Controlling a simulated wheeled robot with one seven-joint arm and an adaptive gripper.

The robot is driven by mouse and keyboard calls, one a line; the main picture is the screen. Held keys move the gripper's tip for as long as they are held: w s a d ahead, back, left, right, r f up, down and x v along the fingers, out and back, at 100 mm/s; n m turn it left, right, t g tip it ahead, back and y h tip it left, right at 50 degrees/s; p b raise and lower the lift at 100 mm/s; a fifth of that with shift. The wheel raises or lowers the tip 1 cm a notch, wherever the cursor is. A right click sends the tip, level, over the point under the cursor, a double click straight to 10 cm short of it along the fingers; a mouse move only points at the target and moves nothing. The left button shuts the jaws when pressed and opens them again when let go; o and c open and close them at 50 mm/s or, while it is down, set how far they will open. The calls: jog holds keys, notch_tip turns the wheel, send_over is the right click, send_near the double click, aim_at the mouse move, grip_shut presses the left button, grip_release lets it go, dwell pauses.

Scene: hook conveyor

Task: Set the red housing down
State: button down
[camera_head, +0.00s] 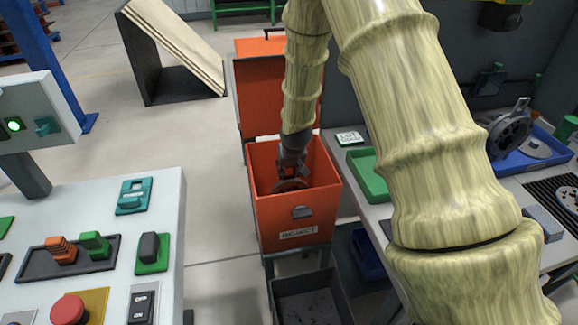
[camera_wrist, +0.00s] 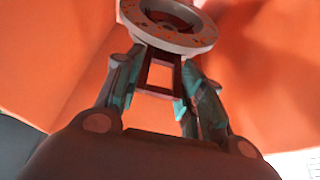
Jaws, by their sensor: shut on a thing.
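The red housing (camera_head: 290,185) is low inside the open orange bin marked REJECT (camera_head: 320,210). In the wrist view, the housing (camera_wrist: 182,40) shows a round grey flange and a darker reddish neck. My gripper (camera_head: 291,170) reaches down into the bin from above, with its fingers closed on the housing's neck. In the wrist view, my gripper (camera_wrist: 160,75) has one finger on each side of the neck, and orange walls fill the background. Whether the housing touches the bin floor is hidden.
The bin's orange lid (camera_head: 262,95) stands open behind it. A control desk (camera_head: 160,205) is close on the left. A workbench (camera_head: 372,212) on the right bears a green tray (camera_head: 367,178) and a blue tray (camera_head: 530,160) with a grey round part (camera_head: 508,130).

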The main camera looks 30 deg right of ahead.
aim_at(288, 179)
jog(key=shift+f, duration=1.95)
jog(key=c, duration=0.9)
grip_release()
jog(key=shift+f, duration=0.1)
jog(key=v, duration=1.2)
jog(key=shift+b, duration=0.45)
